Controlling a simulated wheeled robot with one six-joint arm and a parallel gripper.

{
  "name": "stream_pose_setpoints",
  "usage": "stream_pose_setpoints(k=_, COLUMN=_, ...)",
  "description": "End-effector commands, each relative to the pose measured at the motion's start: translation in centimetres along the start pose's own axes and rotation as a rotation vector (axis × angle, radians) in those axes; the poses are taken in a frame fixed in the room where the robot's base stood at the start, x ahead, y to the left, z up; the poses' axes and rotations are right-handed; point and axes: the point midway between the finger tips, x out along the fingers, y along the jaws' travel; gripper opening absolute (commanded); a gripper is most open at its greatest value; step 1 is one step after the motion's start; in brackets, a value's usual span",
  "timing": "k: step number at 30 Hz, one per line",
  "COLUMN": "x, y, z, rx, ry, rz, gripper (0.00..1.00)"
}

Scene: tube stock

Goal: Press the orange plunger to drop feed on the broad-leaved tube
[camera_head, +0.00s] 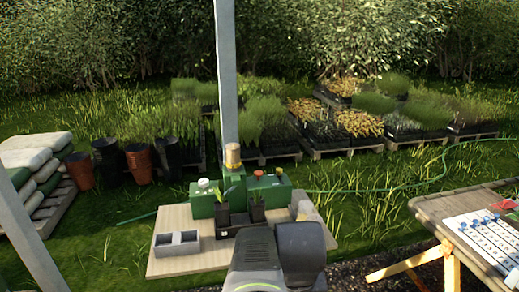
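Green dispenser boxes stand at the back of a small wooden table (175,266). The right green box (270,191) has two small orange to red-orange knobs on top, one at the left (258,172) and one at the right (279,170). I cannot tell which is the orange plunger. In front, a black tray (236,230) holds dark tubes with small green plants, a left one (223,213) and a right one (257,208). Their leaf shapes are too small to tell. My dark arm rises from the bottom and covers the table's front right. My gripper is not visible.
A left green box (202,204) has a pale knob; a taller middle one carries a yellowish cylinder (233,155). A grey two-cell block (176,243) sits front left. Another table (432,210) stands right.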

Motion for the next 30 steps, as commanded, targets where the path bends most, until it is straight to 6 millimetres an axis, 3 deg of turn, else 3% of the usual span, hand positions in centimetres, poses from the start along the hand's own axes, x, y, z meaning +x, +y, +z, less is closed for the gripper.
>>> stream_pose_setpoints(k=7, x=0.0, y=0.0, z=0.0, rx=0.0, ry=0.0, rz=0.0, gripper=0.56)
stream_pose_setpoints(k=16, x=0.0, y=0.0, z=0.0, rx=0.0, ry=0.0, rz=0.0, gripper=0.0)
stream_pose_setpoints(k=30, x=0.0, y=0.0, z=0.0, rx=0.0, ry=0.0, rz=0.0, gripper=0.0)
